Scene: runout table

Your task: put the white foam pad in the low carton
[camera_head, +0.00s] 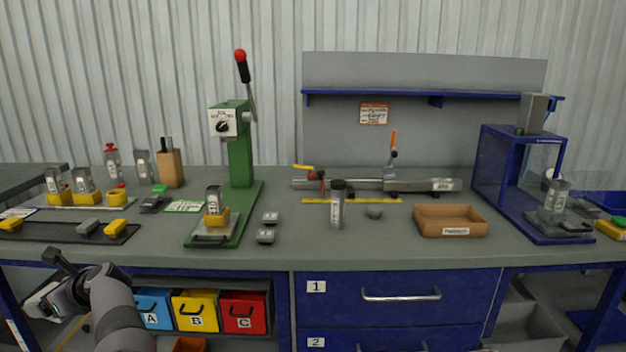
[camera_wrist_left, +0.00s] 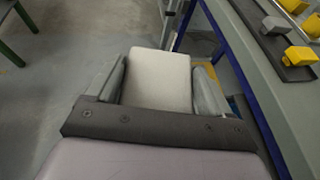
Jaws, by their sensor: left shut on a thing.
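The white foam pad (camera_wrist_left: 158,82) is a pale block between the two fingers of my left gripper (camera_wrist_left: 162,88) in the left wrist view. The gripper is shut on it. In the head view my left gripper (camera_head: 48,285) is at the far left, in front of the bench and below its top; I cannot clearly tell the pad from the gripper there. The low carton (camera_head: 443,229) is an open brown tray with a white label, on the right half of the bench top, far from the gripper. My right gripper is not in view.
The bench front edge (camera_head: 220,264) lies between my left gripper and the bench top. A green press (camera_head: 240,150) stands left of centre. A grey cylinder (camera_head: 337,207) stands left of the carton, a blue frame (camera_head: 490,165) right of it. Bench top just before the carton is clear.

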